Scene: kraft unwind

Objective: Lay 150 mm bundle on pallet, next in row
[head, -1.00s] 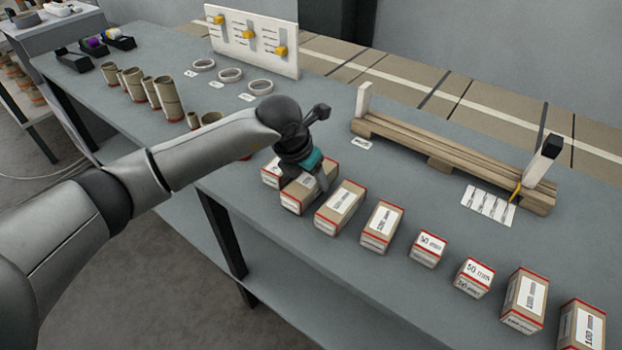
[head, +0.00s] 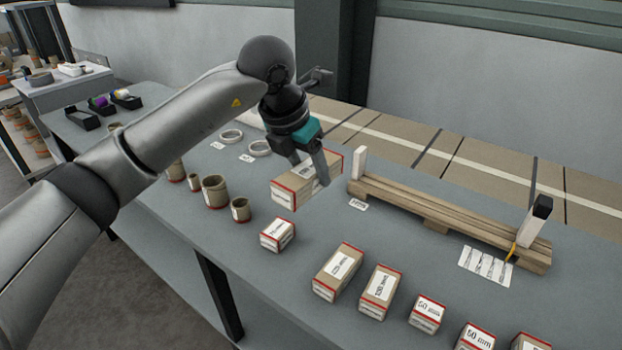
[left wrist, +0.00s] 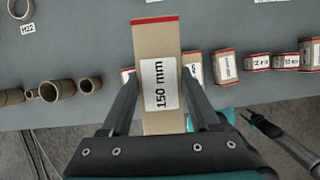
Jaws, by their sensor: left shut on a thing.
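My left gripper (head: 305,172) is shut on a kraft-brown bundle with red ends (head: 296,191) and holds it above the table, left of the pallet. In the left wrist view the bundle (left wrist: 160,115) sits between the two fingers, its white label reading 150 mm. The wooden pallet (head: 440,215) lies on the table with a white post at each end. No bundle lies on its slats. My right gripper is not seen in the head view; part of an arm shows at lower right in the left wrist view.
Several red-ended bundles (head: 337,272) stand in a row along the table's front edge. Brown cores (head: 215,190) and white rings (head: 259,148) are at left. A label sheet (head: 486,264) lies before the pallet's right end. The table (head: 380,235) is clear between row and pallet.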

